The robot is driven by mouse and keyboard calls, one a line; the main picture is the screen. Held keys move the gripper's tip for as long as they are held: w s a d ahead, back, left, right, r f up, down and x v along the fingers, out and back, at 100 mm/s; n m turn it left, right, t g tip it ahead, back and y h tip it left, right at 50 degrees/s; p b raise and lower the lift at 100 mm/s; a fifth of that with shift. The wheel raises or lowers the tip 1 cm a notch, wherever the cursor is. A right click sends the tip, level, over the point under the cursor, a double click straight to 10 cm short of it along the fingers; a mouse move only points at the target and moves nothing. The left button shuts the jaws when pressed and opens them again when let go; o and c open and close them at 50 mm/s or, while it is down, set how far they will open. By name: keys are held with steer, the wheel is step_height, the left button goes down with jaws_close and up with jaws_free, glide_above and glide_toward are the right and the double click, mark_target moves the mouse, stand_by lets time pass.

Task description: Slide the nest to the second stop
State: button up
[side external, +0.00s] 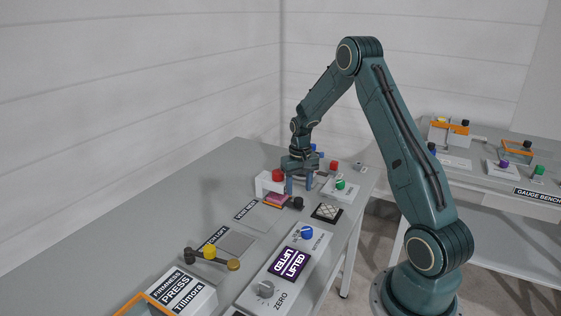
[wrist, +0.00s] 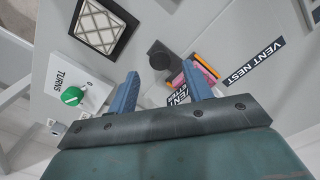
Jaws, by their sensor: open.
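The nest appears to be the low piece with a black knob (side external: 297,203) beside a pink, orange and yellow stack (side external: 276,199). In the wrist view the black knob (wrist: 160,56) shows between and beyond my fingertips, with the stack (wrist: 196,72) to its right, partly hidden by my right finger. A "VENT NEST" label (wrist: 256,62) lies further right. My gripper (side external: 300,188) points down above the bench near the knob, fingers apart, holding nothing; it also shows in the wrist view (wrist: 161,80). I cannot make out the stops or the nest's track.
A white block with a red knob (side external: 270,181) stands close to my gripper. A framed quilted square (side external: 327,212) and a white box with a green knob (side external: 340,184) are nearby. The bench's left side is clear.

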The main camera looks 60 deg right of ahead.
mark_target(299, 199)
steer(key=shift+f, duration=2.5)
